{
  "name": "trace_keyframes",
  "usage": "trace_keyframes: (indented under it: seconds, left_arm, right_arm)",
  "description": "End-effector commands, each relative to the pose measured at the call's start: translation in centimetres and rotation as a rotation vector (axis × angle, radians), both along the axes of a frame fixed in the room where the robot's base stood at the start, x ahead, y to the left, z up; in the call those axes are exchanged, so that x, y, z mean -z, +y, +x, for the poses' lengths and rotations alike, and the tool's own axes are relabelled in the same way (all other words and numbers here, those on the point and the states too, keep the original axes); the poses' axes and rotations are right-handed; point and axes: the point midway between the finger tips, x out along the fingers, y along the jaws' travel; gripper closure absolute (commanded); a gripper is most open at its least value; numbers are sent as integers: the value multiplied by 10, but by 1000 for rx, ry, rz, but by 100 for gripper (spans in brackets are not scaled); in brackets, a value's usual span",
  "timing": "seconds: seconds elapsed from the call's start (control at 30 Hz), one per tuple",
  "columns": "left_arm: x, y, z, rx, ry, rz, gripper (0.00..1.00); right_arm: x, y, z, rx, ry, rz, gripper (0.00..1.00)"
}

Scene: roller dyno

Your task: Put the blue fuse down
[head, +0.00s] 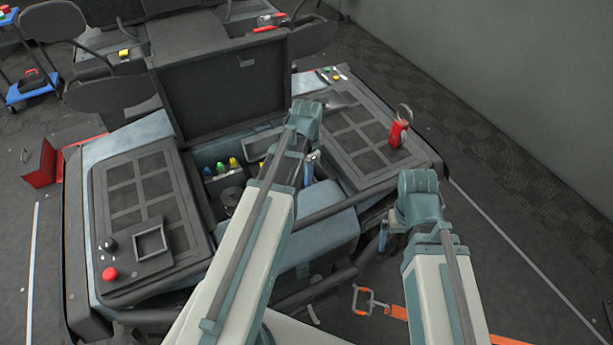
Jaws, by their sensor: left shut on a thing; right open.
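My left gripper (309,172) is over the right part of the open bay in the console, its arm crossing the bay from below. It is shut on what looks like the blue fuse, mostly hidden by the gripper; only a small blue and pale bit shows. A row of coloured fuses stands in the bay to the left, including a green one (221,167) and a yellow one (233,163). My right gripper (385,240) is open and empty in front of the console's right side, partly hidden by its own wrist.
The bay's dark lid (222,85) stands raised behind it. A red tagged padlock-like piece (398,132) is on the right panel. A red button (110,273) and a square frame (152,243) are on the left panel.

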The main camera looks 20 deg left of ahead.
Motion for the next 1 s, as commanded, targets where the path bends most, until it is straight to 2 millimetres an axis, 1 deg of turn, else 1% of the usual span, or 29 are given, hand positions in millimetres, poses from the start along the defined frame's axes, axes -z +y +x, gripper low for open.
trace_keyframes:
  seconds: [0.13,0.5,0.63,0.67,0.7,1.0]
  left_arm:
    - [0,0,0,0,0,0,100]
    - [12,0,0,0,0,0,100]
    - [11,0,0,0,0,0,100]
    - [11,0,0,0,0,0,74]
    - [11,0,0,0,0,0,67]
    - [11,0,0,0,0,0,67]
  right_arm:
    - [1,0,0,0,0,0,0]
    - [12,0,0,0,0,0,0]
    - [11,0,0,0,0,0,0]
    - [11,0,0,0,0,0,0]
    - [11,0,0,0,0,0,0]
    - [11,0,0,0,0,0,0]
